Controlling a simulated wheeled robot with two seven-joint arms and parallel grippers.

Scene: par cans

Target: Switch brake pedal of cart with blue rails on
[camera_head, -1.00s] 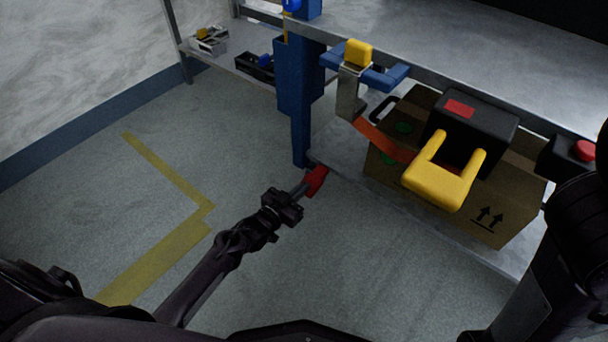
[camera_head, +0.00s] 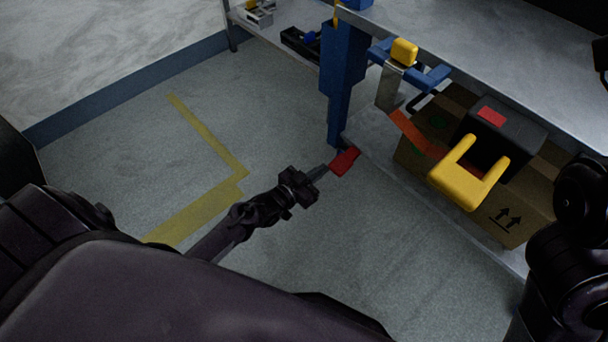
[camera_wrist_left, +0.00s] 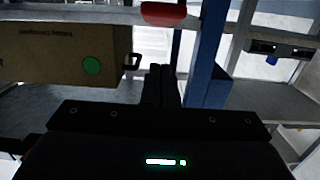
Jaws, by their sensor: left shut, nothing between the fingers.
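The cart with blue rails stands at the right in the head view; its blue post (camera_head: 340,105) rises at its near left corner. A red brake pedal (camera_head: 345,161) sticks out low at that corner. It also shows at the top of the left wrist view, as a red pedal (camera_wrist_left: 166,14). My left gripper (camera_head: 320,172) is shut and empty, its tips close beside the pedal. I cannot tell whether they touch it. Its dark fingers (camera_wrist_left: 161,84) point towards the cart in the wrist view. My right arm shows at the right edge, its gripper out of view.
Another shelf (camera_head: 283,42) with small items stands at the back. The floor to the left, with yellow tape (camera_head: 205,211), is clear.

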